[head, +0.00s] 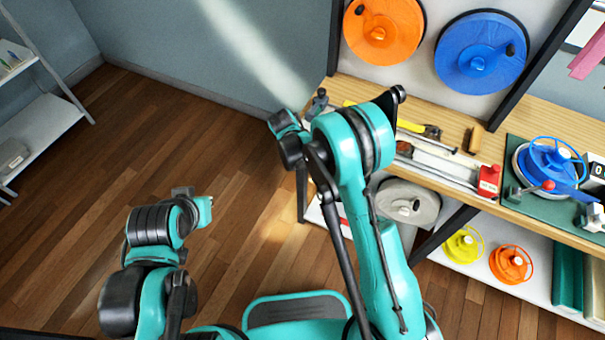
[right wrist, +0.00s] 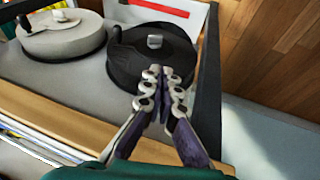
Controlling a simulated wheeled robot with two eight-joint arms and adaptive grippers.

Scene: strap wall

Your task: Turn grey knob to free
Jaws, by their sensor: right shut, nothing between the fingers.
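In the right wrist view a black disc (right wrist: 140,60) has a small grey knob (right wrist: 155,41) at its centre. A grey disc (right wrist: 62,38) beside it on the left carries a pale knob (right wrist: 60,16). Which knob the task means I cannot tell. My right gripper (right wrist: 163,80) is shut and empty, its fingertips over the black disc's near side, below the grey knob in the picture. I cannot tell whether they touch the disc. In the head view a grey disc (head: 408,203) shows low behind my right arm. My left arm's end is over the floor; its fingers are not clear.
An orange disc (head: 384,30) and a blue disc (head: 481,53) hang on the upright panel. The wooden bench (head: 455,120) holds tools and a blue reel (head: 548,165). Yellow and orange reels stand on the lower shelf. Open floor lies left.

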